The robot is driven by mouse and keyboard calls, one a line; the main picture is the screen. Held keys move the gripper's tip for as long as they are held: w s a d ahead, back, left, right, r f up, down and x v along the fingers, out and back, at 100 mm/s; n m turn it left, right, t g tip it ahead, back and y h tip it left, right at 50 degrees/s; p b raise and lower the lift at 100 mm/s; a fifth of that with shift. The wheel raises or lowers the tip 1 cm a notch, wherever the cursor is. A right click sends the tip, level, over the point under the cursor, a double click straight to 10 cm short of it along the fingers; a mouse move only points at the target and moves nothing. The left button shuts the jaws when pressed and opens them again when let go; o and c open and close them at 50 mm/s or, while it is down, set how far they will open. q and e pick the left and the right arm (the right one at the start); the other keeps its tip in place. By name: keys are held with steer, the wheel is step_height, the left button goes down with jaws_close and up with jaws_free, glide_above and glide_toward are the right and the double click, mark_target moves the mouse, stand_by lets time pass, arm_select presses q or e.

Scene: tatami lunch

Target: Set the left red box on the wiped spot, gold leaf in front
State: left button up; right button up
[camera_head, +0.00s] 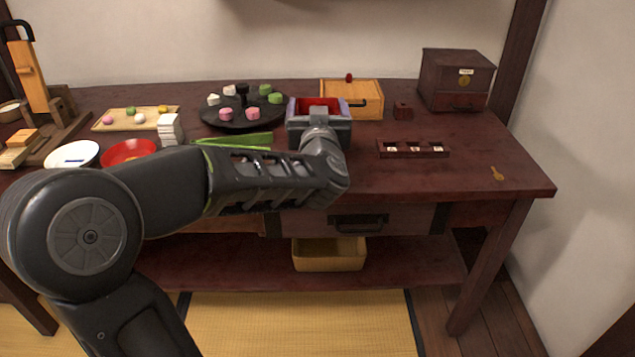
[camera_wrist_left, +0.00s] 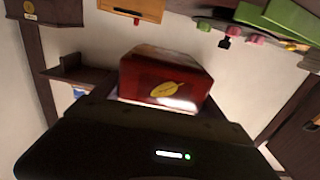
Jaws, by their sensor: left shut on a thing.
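My left gripper (camera_head: 318,117) is shut on a red box (camera_head: 318,103) over the middle of the table, left of the small compartment tray. In the head view, only the box's red top shows between the fingers; my gripper hides its front. In the left wrist view, the red box (camera_wrist_left: 166,78) shows a gold leaf (camera_wrist_left: 167,89) on the face turned toward my wrist. I cannot tell whether the box touches the table. No wiped spot can be made out. My right gripper is not in view.
A round black tray (camera_head: 243,124) with sweets stands left of the held box. A light wooden box (camera_head: 350,96) is behind it. A three-part tray (camera_head: 413,153) lies to the right, and a dark chest (camera_head: 457,78) stands at the back right. The front right tabletop is mostly clear.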

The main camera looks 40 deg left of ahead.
arm_select(q)
steer(key=shift+r, duration=0.1)
step_height(320, 180, down, 5)
steer(key=shift+f+b, duration=0.1)
steer(key=shift+b, duration=1.05)
steer(key=shift+f+b, duration=1.15)
steer(key=shift+f, duration=1.25)
